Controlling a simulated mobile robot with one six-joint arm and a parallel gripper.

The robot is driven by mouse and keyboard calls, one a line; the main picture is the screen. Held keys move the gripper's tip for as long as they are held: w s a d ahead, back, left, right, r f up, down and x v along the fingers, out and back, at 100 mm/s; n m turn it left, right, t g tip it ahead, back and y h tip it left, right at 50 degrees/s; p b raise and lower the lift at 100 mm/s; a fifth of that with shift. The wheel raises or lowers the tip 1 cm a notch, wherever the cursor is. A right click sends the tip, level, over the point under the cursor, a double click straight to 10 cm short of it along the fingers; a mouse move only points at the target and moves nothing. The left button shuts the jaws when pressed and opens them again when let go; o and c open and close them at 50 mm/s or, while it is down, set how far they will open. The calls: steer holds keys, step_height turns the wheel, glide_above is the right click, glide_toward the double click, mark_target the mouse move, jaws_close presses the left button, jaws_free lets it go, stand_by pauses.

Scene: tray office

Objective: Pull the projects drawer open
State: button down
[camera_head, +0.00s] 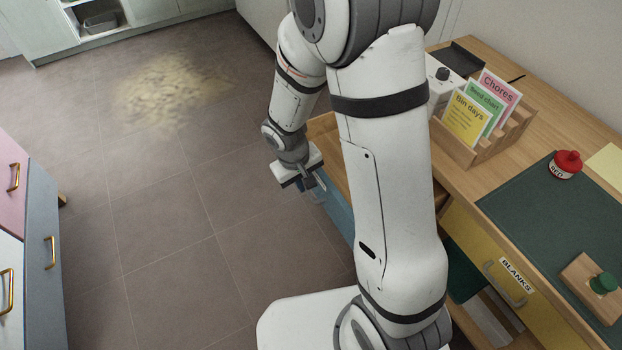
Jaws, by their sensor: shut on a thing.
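A blue drawer front (339,211) shows left of my arm, below the desk. I take it for the projects drawer, but no label on it can be read from here. Wood (325,132) shows behind the blue front, like the inside of a drawer standing out from the desk. My gripper (316,191) is at the outer face of the blue front, shut on what seems to be its handle. The fingers cover the handle, and my arm hides much of the drawer.
A yellow drawer (505,279) labelled BLANKS is at the right. Cabinets (30,250) stand at left.

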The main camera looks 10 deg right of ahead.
steer(key=shift+s+d, duration=0.1)
steer(key=c, duration=1.5)
jaws_free()
steer(key=shift+w, duration=0.2)
steer(key=shift+r, duration=0.35)
steer(key=r, duration=0.2)
steer(key=a+r+p, duration=0.1)
steer(key=r, duration=0.4)
steer(key=shift+s+a+p, duration=0.2)
steer(key=shift+s+p, duration=0.05)
steer(key=shift+p, duration=0.1)
steer(key=s+d+r+m+p, duration=0.1)
steer(key=s+d+r+p, duration=0.1)
steer(key=r, duration=0.6)
steer(key=s+d+r+m+t+y+p, duration=0.1)
steer(key=s+d+r+p, duration=0.2)
steer(key=r, duration=0.6)
steer(key=s+d+r+m+t+p, duration=0.1)
steer(key=s+d+r+p, duration=0.2)
steer(key=s+r+p, duration=0.3)
steer(key=shift+s+d+r+m+y, duration=0.15)
steer(key=shift+s+r+m+y, duration=0.05)
steer(key=shift+s+r, duration=0.4)
steer(key=shift+s+d+r+m+y, duration=0.1)
steer(key=shift+s+r+m+y, duration=0.1)
steer(key=shift+s+r, duration=0.35)
